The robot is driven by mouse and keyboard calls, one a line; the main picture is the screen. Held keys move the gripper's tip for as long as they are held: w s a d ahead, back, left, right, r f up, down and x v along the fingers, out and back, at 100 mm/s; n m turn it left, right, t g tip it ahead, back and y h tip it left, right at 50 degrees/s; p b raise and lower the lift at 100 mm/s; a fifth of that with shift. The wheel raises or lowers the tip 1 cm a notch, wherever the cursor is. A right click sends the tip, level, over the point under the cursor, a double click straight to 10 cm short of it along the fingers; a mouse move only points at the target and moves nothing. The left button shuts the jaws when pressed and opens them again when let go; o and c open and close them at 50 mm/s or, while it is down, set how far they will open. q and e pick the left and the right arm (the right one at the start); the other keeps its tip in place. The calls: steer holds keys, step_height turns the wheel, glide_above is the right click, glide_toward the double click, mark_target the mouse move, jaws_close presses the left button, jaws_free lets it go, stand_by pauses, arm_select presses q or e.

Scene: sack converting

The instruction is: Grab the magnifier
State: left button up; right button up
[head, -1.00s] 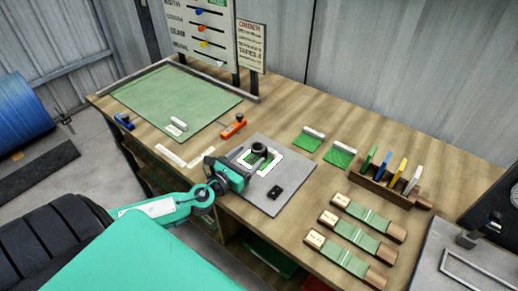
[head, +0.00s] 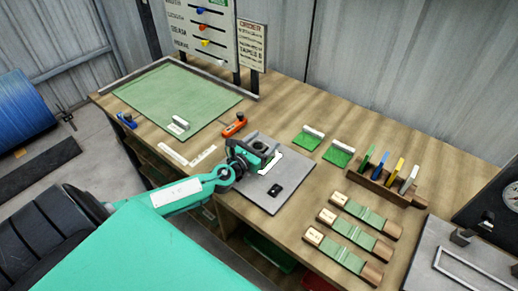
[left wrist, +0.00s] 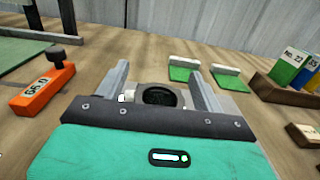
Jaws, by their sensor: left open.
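The magnifier, a dark round eyepiece (left wrist: 160,97), stands on the grey plate (head: 263,199). In the left wrist view it sits between the two grey fingers of my left gripper (left wrist: 160,76), which are spread apart. In the head view my left gripper (head: 262,150) is at the magnifier and hides much of it. I cannot tell whether the fingers touch it. My right gripper is not in view.
An orange block (head: 235,125) with a dark knob lies left of the gripper. A small black block (head: 274,191) is on the plate. Two green swatches (head: 338,156) lie behind right, near a wooden rack (head: 385,188). Several green strips (head: 356,235) lie front right.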

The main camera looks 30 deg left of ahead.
arm_select(q)
steer(key=c, duration=1.1)
steer(key=shift+c, duration=0.2)
